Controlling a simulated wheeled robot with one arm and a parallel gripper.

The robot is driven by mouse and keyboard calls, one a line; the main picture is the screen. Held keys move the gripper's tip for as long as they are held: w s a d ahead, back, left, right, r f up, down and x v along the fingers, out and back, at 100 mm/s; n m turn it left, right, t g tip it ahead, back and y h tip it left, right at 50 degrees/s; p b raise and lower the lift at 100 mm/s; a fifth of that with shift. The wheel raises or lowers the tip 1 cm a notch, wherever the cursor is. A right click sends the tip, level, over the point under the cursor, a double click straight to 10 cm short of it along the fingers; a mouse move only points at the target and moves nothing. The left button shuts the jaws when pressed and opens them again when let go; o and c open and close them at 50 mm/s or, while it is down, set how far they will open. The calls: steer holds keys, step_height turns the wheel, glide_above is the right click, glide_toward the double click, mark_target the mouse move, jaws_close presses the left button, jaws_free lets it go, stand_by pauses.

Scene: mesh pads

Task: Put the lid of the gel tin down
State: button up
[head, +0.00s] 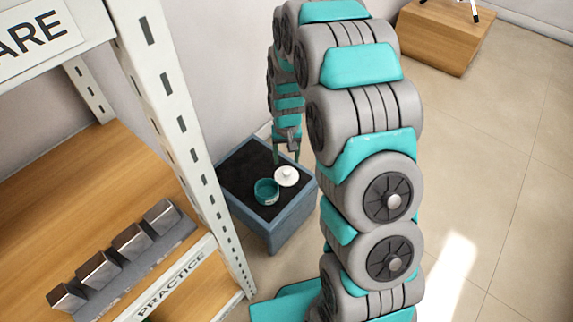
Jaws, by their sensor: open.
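The gel tin (266,191) is a round teal tin that stands open on the black top of a small blue-grey table (268,222). Its white lid (287,176), with a small knob on top, is just behind and to the right of the tin, close to its rim. Whether the lid rests flat on the table or touches the tin is too small to tell. My gripper (287,156) points down a little above the lid, its fingers open and apart from the knob. My arm hides the area right of the table.
A white metal shelf post (185,145) stands close left of the table. Its wooden shelf (90,205) carries several metal blocks on a grey strip (135,262). A wooden box (440,35) is at the back right. The tiled floor on the right is clear.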

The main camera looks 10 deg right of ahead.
mark_target(287, 171)
step_height(287, 171, up, 6)
steer(key=s+r+n, duration=0.1)
steer(key=s+r, duration=1.1)
steer(key=s, duration=0.5)
steer(key=s+r+g, duration=0.1)
steer(key=s+r, duration=0.1)
steer(key=s, duration=0.7)
steer(key=s+r, duration=0.2)
steer(key=s, duration=0.7)
steer(key=shift+s+n+g, duration=0.15)
steer(key=shift+n+g, duration=0.25)
